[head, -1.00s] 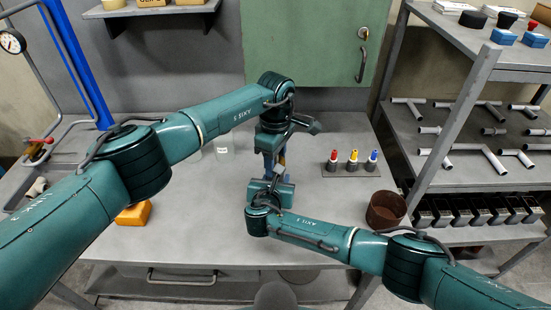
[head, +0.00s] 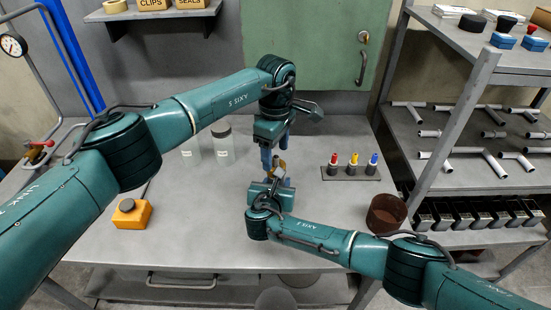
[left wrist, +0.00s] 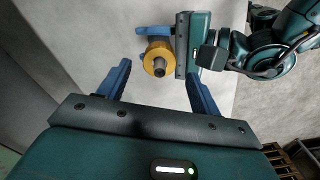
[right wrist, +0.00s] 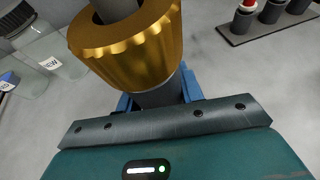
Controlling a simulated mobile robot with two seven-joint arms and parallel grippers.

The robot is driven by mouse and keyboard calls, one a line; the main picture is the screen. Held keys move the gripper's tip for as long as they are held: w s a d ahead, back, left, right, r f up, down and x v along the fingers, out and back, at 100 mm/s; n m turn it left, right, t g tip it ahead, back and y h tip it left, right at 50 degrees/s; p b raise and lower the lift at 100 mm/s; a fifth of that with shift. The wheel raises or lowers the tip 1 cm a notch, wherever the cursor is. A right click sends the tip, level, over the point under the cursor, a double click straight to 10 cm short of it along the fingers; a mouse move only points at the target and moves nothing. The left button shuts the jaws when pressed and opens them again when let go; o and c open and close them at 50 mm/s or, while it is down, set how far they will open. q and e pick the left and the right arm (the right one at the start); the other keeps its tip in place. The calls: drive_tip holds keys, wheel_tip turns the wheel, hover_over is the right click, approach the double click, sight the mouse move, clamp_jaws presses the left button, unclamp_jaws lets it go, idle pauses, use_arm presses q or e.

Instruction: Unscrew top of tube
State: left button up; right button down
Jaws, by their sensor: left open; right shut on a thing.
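A tube with a ribbed brass top (right wrist: 130,40) and a dark grey body (right wrist: 160,96) stands above the table in the right wrist view. My right gripper (right wrist: 158,98) is shut on the tube's body below the brass top. In the left wrist view the brass top (left wrist: 157,56) is seen from above, with a dark stub in its middle. My left gripper (left wrist: 160,78) is open and empty above the top, apart from it. In the head view the left gripper (head: 275,158) hangs over the right gripper (head: 272,186), with the brass top (head: 282,166) between them.
Bottles (head: 222,146) stand behind the left arm. A rack of red, yellow and blue-capped small bottles (head: 351,170) and a brown bin (head: 386,212) are at the right. An orange button box (head: 132,214) sits at the left. The table (head: 200,235) is clear in front.

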sight(276, 157)
use_arm(q)
wheel_tip(276, 157, up, 3)
drive_tip(key=shift+f+m, duration=0.2)
drive_tip(key=shift+m, duration=0.8)
drive_tip(key=shift+c, duration=0.3)
drive_tip(key=shift+r+m, duration=0.4)
drive_tip(key=shift+m, duration=0.3)
wheel_tip(276, 157, down, 8)
drive_tip(key=shift+r, duration=0.15)
drive_tip(key=c, duration=1)
drive_tip(key=n, duration=0.3)
